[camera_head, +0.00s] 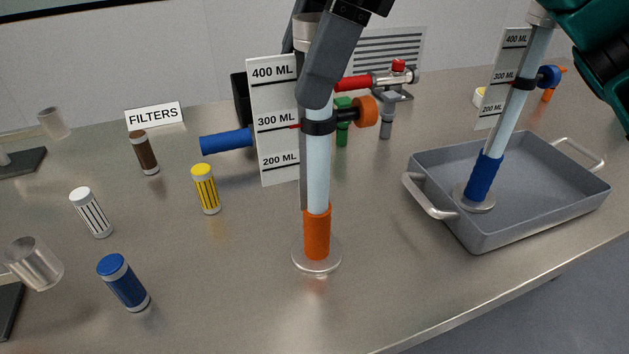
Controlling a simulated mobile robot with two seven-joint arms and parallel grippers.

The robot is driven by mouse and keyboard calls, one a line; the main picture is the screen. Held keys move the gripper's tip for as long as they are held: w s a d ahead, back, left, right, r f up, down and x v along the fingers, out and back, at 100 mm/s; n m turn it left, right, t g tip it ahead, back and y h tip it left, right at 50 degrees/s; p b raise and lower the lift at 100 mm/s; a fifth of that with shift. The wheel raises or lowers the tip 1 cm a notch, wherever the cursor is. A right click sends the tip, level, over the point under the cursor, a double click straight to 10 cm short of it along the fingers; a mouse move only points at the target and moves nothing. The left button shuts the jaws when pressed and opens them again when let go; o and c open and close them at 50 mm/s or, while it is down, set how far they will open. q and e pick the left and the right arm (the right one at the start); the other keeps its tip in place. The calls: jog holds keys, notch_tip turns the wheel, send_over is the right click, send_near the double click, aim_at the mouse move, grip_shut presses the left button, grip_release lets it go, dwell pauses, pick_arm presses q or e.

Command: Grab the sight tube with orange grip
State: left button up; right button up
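The sight tube with the orange grip (317,232) stands upright on its round base on the table. It has a pale clear tube, a black clamp with an orange knob (367,111) and a white scale plate (272,92) marked 200 to 400 ML. My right gripper (308,55) is at its top from above. One dark finger crosses in front of the tube below the metal cap, and another dark part shows behind it on the left. Whether the fingers press on the tube cannot be seen. My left gripper is not in view.
A second sight tube with a blue grip (484,180) stands in a grey tray (480,235) at the right. Filters stand at the left: brown (145,154), yellow (206,190), white (91,212) and blue (123,283). Valve fittings are behind the orange-grip tube.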

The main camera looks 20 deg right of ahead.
grip_shut()
jog(key=shift+r, duration=0.15)
dwell(0.4)
